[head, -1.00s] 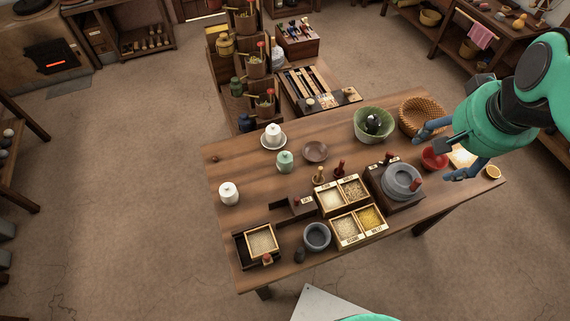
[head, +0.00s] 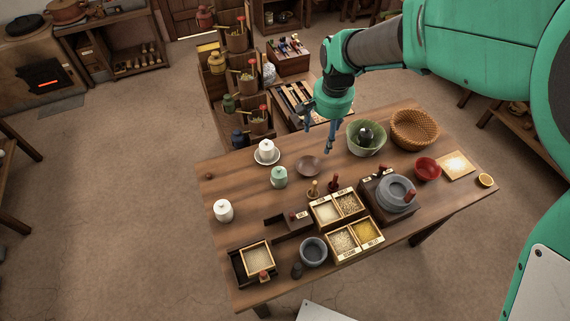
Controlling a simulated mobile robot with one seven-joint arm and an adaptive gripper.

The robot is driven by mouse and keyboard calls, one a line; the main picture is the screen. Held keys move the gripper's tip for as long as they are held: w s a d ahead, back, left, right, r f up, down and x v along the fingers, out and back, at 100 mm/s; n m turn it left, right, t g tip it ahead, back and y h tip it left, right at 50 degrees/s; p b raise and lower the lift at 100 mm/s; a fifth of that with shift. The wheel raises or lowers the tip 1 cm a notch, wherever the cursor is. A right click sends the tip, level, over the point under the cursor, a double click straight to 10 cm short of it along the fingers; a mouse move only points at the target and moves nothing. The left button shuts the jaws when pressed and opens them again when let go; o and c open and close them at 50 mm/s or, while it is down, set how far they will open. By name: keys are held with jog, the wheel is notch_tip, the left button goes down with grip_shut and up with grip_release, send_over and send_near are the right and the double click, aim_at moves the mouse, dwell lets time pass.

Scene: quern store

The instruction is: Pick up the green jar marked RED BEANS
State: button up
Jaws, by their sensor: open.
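A pale green lidded jar (head: 279,178) stands upright on the wooden table (head: 243,215), left of a small brown dish. A darker green jar (head: 228,104) stands on the rack behind the table. No label can be read on either, so I cannot tell which is marked RED BEANS. My gripper (head: 318,140) is open and empty, pointing down near the table's back edge, up and to the right of the pale green jar.
A white jar on a saucer (head: 266,151), another white jar (head: 223,211) and the brown dish (head: 309,166) surround the pale green jar. A green bowl (head: 366,138), grain boxes (head: 355,240) and a quern (head: 390,194) stand to the right. The table's left end is mostly clear.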

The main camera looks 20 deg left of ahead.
jog(key=g, duration=0.1)
send_over(279, 168)
jog(key=shift+h, duration=0.4)
notch_tip(279, 168, down, 16)
jog(key=shift+a+f, duration=0.1)
jog(key=shift+f, duration=0.05)
jog(key=shift+f+b, duration=0.8)
jog(key=shift+f, duration=3.5)
jog(key=shift+f+b, duration=0.8)
jog(key=shift+f, duration=1.8)
jog(key=shift+w, duration=0.1)
jog(key=c, duration=1.6)
